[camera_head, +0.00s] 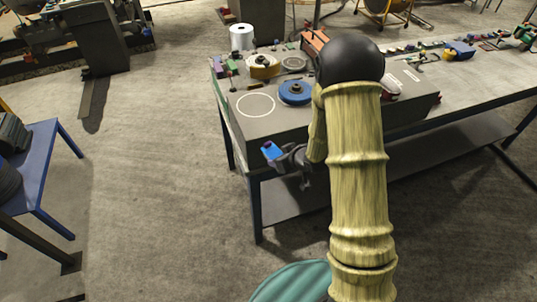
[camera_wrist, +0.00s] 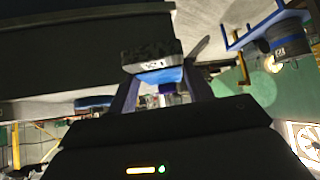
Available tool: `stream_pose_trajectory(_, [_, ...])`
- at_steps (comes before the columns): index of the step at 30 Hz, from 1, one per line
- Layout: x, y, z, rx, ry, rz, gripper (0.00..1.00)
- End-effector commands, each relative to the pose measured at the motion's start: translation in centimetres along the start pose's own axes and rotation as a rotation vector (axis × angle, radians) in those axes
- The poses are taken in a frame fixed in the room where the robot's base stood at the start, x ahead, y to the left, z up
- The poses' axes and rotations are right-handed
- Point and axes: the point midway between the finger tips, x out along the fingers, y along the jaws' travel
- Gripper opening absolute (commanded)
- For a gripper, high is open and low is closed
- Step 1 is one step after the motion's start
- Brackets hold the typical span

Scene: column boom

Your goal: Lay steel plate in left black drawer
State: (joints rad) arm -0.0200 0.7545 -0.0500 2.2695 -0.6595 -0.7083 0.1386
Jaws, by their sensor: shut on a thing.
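My gripper (camera_head: 283,154) is at the near left corner of the long workbench, beside its dark front side. It is shut on a small blue-and-grey piece (camera_head: 271,150). In the wrist view this piece (camera_wrist: 152,54) shows a speckled grey side with a pale mark and a blue face, between the two fingers (camera_wrist: 162,88). I cannot tell whether it is the steel plate. A dark panel (camera_wrist: 60,55) fills the upper left of the wrist view, near the held piece. No open black drawer can be made out; my arm hides part of the bench front.
The workbench top (camera_head: 225,98) carries a blue disc (camera_head: 295,92), a yellow-rimmed reel (camera_head: 263,67), a white roll (camera_head: 242,38) and several small parts. A blue table (camera_head: 42,150) stands at the left. The floor (camera_head: 150,170) between is clear. A lower shelf (camera_head: 290,197) runs under the bench.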

Motion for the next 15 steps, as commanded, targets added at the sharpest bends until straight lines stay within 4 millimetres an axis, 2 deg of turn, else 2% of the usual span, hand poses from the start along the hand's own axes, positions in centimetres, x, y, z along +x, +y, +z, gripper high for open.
stream_pose_trajectory(1, [0.5,1.2,1.5,0.042,-0.003,0.04,0.0])
stream_pose_trajectory(4, [0.9,3.8,4.2,0.134,-0.004,0.133,0.0])
stream_pose_trajectory(9, [0.9,7.9,8.7,0.277,-0.003,0.277,0.0])
stream_pose_trajectory(15, [0.4,10.5,11.7,0.369,0.001,0.369,0.0])
